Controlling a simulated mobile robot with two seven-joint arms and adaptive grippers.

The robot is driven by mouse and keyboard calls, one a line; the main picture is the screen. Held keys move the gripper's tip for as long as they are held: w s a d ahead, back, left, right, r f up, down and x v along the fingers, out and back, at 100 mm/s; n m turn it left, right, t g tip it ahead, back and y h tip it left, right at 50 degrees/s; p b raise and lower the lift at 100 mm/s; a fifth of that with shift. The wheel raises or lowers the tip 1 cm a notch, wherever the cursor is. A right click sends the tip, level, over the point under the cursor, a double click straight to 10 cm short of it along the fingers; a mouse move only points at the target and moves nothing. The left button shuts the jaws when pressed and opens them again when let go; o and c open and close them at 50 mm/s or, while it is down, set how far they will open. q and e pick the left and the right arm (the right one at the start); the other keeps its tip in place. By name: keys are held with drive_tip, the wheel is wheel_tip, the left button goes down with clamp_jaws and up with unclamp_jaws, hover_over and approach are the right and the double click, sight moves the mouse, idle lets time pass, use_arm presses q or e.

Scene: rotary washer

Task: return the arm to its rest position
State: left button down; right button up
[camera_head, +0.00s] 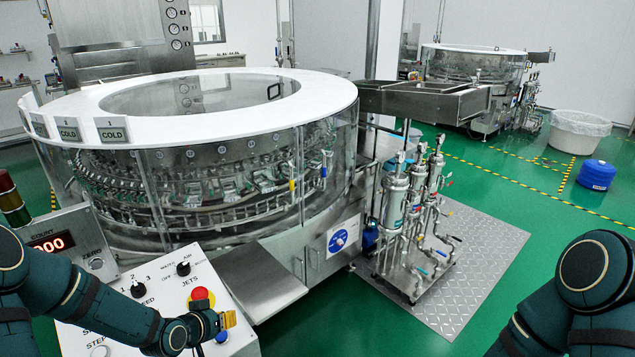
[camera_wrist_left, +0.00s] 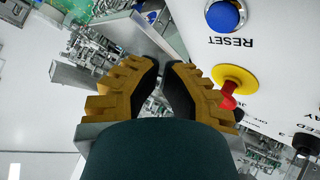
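My left arm (camera_head: 80,300) comes in from the left and reaches across the white control panel (camera_head: 165,270). Its left gripper (camera_head: 229,319) is over the panel's lower right corner, close to the blue reset button (camera_head: 221,337) and below the red stop button (camera_head: 199,293). In the left wrist view the yellow fingers (camera_wrist_left: 161,66) come together at their tips with nothing between them. The blue reset button (camera_wrist_left: 222,15) and the red stop button (camera_wrist_left: 228,90) lie right of the fingers, apart from them. My right arm (camera_head: 590,290) shows at the lower right; its gripper is out of view.
The large rotary washer (camera_head: 230,190) with a white top ring stands behind the panel. A metal chute (camera_head: 262,285) is right of the panel. Filter cylinders (camera_head: 395,205) stand on a metal floor plate (camera_head: 480,262). A counter display (camera_head: 50,244) is beside my left arm.

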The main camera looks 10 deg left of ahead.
use_arm(q)
drive_tip(key=s+d+f+g, duration=0.4)
drive_tip(key=s+d+f, duration=0.1)
drive_tip(key=s+d, duration=0.4)
drive_tip(key=s+d+f+g+h, duration=0.1)
drive_tip(key=s+d+f+g, duration=0.3)
drive_tip(key=s+d, duration=0.5)
drive_tip(key=d+f, duration=0.1)
drive_tip(key=d, duration=0.1)
drive_tip(key=shift+d, duration=0.3)
